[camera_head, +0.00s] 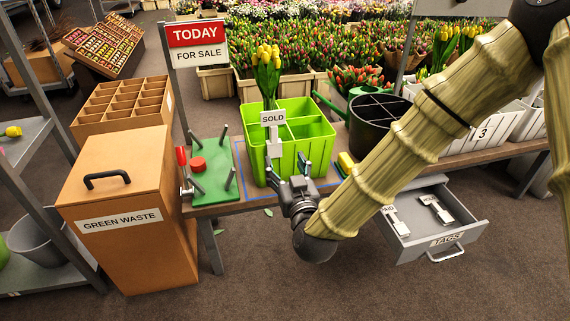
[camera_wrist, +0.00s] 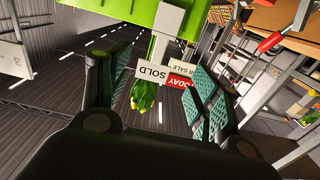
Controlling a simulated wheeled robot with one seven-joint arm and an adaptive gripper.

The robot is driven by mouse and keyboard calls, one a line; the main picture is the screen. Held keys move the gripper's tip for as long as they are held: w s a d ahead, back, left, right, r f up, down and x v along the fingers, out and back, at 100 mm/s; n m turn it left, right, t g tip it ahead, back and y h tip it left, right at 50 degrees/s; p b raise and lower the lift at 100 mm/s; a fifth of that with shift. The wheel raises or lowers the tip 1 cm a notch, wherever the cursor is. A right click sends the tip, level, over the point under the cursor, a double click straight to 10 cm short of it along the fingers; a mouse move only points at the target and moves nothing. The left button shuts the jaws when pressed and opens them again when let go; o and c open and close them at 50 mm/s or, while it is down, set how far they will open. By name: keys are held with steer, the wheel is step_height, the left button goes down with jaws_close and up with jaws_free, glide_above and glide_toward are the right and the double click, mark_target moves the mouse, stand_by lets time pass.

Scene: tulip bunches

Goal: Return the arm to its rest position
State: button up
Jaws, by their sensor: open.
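My gripper (camera_head: 288,172) is at the front of the bright green divided crate (camera_head: 321,158), its fingers spread. The wrist view shows my gripper (camera_wrist: 160,85) with its two teal-padded fingers apart and the white SOLD tag (camera_wrist: 153,72) between them in the picture. I cannot tell whether a finger touches the tag. In the head view the SOLD tag (camera_head: 273,118) stands at the crate's front rim. Yellow tulips (camera_head: 266,70) stand in the crate's back left compartment. My bamboo-like arm reaches in from the upper right.
A wooden green waste bin (camera_head: 150,190) and a green board with posts (camera_head: 210,178) stand left of the crate. The open tags drawer (camera_head: 455,228) juts out right, below my arm. Front floor is clear.

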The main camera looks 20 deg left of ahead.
steer(key=s+d+f+m+g+h, duration=0.1)
steer(key=s+d+f+g+h, duration=0.15)
steer(key=d+f, duration=0.6)
steer(key=s+d+f+m+g+h, duration=0.15)
steer(key=s+d+f, duration=0.3)
steer(key=f, duration=0.65)
steer(key=s+d+f+m+g+h, duration=0.1)
steer(key=s+d+f+g+h, duration=0.15)
steer(key=d+f, duration=0.65)
steer(key=s+d+f+m+g+h, duration=0.2)
steer(key=s+d+f+g, duration=0.2)
steer(key=s+d+f, duration=0.5)
steer(key=s+d+f+m+g+h, duration=0.2)
steer(key=s+d+f+g, duration=0.2)
steer(key=s+d, duration=0.9)
step_height(320, 180, up, 33)
steer(key=s+p, duration=0.1)
steer(key=p, duration=3.1)
steer(key=shift+a+f+p, duration=0.2)
steer(key=shift+a+p, duration=0.15)
steer(key=shift+g, duration=0.25)
